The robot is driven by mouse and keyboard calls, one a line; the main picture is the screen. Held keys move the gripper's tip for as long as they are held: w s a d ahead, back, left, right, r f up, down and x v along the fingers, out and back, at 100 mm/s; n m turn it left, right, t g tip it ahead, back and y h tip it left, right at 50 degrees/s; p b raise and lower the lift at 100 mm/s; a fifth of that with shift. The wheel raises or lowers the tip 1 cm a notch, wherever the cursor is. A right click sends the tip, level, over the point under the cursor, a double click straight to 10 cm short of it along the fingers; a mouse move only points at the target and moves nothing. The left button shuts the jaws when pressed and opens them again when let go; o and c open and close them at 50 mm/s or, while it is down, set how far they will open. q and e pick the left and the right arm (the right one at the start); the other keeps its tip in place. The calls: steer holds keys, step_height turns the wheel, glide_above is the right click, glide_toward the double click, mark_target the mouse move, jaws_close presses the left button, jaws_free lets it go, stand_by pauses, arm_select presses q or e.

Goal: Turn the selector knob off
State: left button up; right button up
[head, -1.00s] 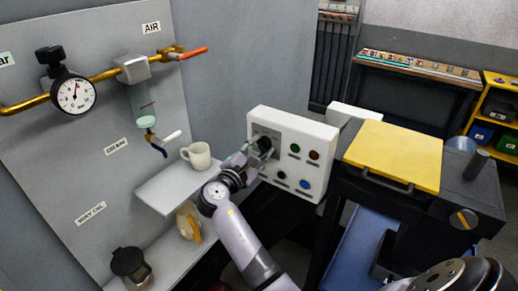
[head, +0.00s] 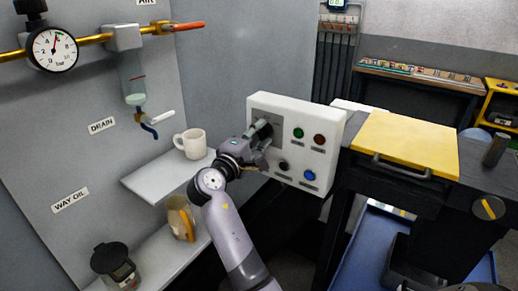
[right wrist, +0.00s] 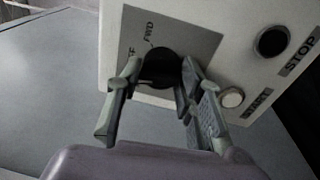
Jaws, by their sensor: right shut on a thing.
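A white control box (head: 330,119) carries a grey selector plate at its upper left, with a black selector knob (head: 264,127) on it. My right gripper (head: 262,141) is at the knob, its arm coming up from below. In the right wrist view, the black knob (right wrist: 160,66) sits between the two fingers of my right gripper (right wrist: 158,84), which is shut on it. The label FWD shows beside the knob; another label is partly hidden by the left finger. The knob's pointer direction cannot be told. My left gripper is not in view.
The box also has a green button (head: 298,133), a red-brown button (head: 319,140), a black button (head: 283,166) and a blue button (head: 309,175). A white mug (head: 192,143) stands on a shelf (head: 150,183) left of my arm. A yellow-topped unit (head: 408,140) stands to the right.

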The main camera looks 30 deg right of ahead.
steer(key=shift+f+m+b, duration=0.35)
steer(key=shift+m+b, duration=0.95)
steer(key=shift+b, duration=0.3)
steer(key=o, duration=1.1)
steer(key=shift+r, duration=0.15)
steer(key=shift+o, duration=0.2)
steer(key=shift+r, duration=0.1)
